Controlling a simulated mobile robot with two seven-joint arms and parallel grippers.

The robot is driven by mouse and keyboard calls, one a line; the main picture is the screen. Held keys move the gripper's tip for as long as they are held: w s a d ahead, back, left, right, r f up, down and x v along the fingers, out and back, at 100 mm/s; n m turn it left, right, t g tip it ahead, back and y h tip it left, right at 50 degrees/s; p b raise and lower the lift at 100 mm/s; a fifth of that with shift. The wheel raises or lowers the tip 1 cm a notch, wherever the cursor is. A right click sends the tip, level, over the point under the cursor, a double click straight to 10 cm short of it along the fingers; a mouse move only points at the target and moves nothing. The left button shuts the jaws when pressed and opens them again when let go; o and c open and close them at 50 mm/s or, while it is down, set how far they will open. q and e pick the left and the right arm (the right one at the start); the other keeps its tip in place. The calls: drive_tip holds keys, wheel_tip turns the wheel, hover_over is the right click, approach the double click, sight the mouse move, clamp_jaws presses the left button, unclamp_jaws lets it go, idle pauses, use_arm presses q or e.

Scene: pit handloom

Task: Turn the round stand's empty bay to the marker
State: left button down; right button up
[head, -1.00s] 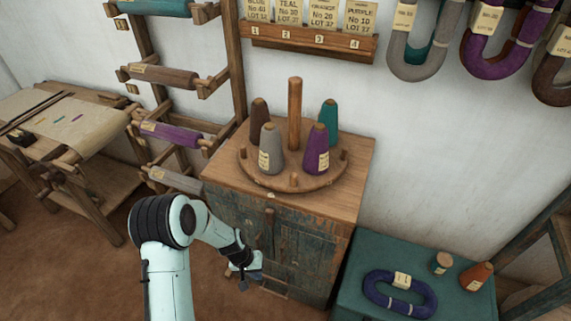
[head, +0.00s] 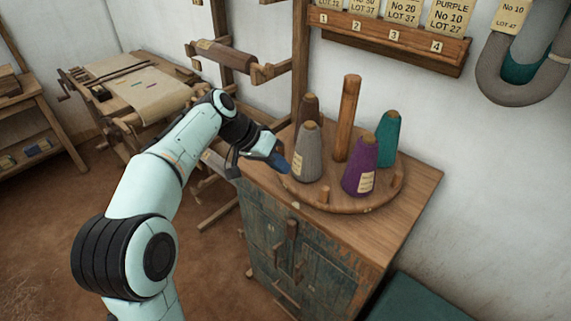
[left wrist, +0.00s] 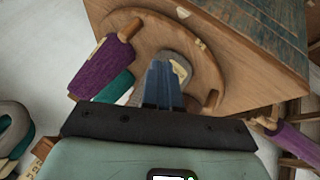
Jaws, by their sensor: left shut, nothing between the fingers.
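The round stand (head: 331,201) is a wooden disc with a central post (head: 347,118) on the cabinet top. It carries a brown cone (head: 306,112), a grey cone (head: 308,152), a purple cone (head: 361,166) and a teal cone (head: 388,139). A small pale piece (head: 296,204) at the cabinet's front edge may be the marker. My left gripper (head: 284,164) is shut and empty at the disc's left rim, beside the grey cone; I cannot tell whether it touches. Its blue fingers show in the left wrist view (left wrist: 163,84).
The blue-green cabinet (head: 285,243) bears the stand. A numbered card rack (head: 390,38) hangs on the wall above, with yarn hanks (head: 503,75) to its right. A wooden rack with a bobbin (head: 225,56) rises behind my arm. The cabinet top's right side is clear.

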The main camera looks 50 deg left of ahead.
sight(310, 198)
use_arm(q)
drive_tip(key=w+d+f, duration=0.4)
drive_tip(key=d+f, duration=0.1)
drive_tip(key=shift+w+f, duration=0.15)
drive_tip(key=shift+w, duration=0.2)
drive_tip(key=shift+w+d, duration=0.2)
drive_tip(key=shift+d, duration=0.2)
drive_tip(key=shift+d, duration=0.1)
